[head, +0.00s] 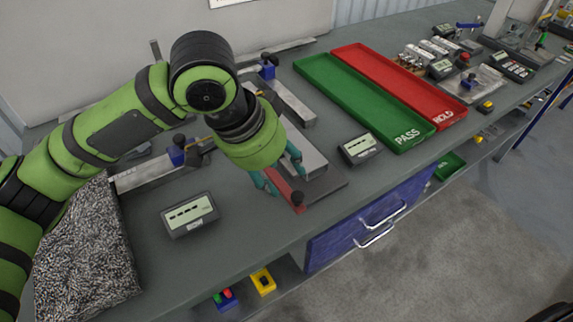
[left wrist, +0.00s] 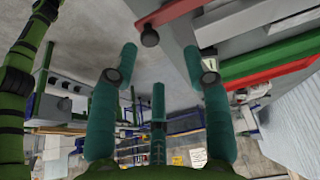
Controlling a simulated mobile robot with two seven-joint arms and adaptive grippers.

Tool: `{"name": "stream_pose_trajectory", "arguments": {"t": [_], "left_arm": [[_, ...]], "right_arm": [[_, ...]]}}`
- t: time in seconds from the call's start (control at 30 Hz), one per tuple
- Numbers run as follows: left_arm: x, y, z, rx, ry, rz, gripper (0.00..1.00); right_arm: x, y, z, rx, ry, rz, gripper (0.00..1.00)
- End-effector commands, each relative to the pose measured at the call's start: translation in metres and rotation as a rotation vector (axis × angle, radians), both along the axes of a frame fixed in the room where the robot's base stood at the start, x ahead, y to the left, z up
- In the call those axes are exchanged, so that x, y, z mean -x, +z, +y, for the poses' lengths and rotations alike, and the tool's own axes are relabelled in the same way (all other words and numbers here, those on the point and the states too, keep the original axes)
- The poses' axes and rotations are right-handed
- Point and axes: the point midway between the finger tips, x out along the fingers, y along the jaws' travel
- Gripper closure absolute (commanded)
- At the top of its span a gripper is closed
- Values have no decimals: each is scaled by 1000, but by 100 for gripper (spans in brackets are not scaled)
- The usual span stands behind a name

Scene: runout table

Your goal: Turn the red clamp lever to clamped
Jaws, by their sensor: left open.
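The red clamp lever (head: 284,187) is a flat red bar with a dark round knob (head: 297,198) at its near end. It lies beside a grey metal block (head: 308,163) on a dark plate (head: 328,186) near the bench's front edge. My left gripper (head: 286,180) is open, with its teal fingers pointing down on either side of the lever; I cannot tell if they touch it. In the left wrist view the lever (left wrist: 172,10) and knob (left wrist: 150,37) show at the top, beyond the open fingers. The lever's far end is hidden by my gripper. My right gripper is not in view.
A display box (head: 190,214) stands left of the lever and another (head: 359,149) right of it. A green PASS tray (head: 350,98) and red HOLD tray (head: 400,82) lie farther right. A speckled block (head: 85,255) is at left. The bench front between is clear.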

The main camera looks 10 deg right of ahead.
Motion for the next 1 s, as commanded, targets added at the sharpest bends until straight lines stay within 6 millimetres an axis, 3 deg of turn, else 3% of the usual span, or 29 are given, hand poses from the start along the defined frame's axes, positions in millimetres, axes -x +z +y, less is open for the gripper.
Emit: {"name": "stream_pose_trajectory", "arguments": {"t": [0.4,0.8,0.83,0.93,1.0], "left_arm": [[-7,-52,-21,1,-1,3,52],[-8,-62,-25,2,-3,-1,52],[-8,-62,-25,2,-3,-1,60],[-8,-62,-25,2,-3,-1,100],[-8,-62,-25,2,-3,-1,100]], "right_arm": [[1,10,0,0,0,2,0],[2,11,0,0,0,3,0],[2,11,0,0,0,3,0],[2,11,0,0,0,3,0],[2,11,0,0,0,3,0]]}}
